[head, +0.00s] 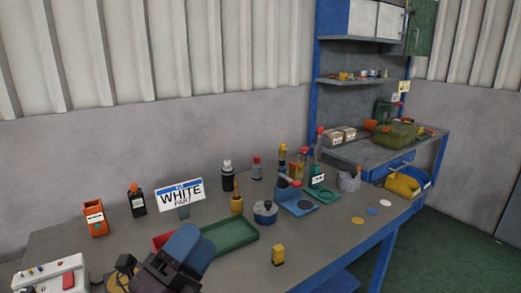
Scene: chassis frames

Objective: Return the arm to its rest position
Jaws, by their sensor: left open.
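My left gripper (125,271) shows at the bottom left of the head view as dark parts in front of the grey workbench (322,232). It is open, and I see nothing held in it. My dark and blue arm parts beside it cover some of the bench's near side. A round yellowish piece lies partly hidden behind the gripper. My right gripper is not in view.
A white control box (50,277) stands left of my gripper. A yellow block (278,255) stands to the right. The bench's front right area is mostly clear.

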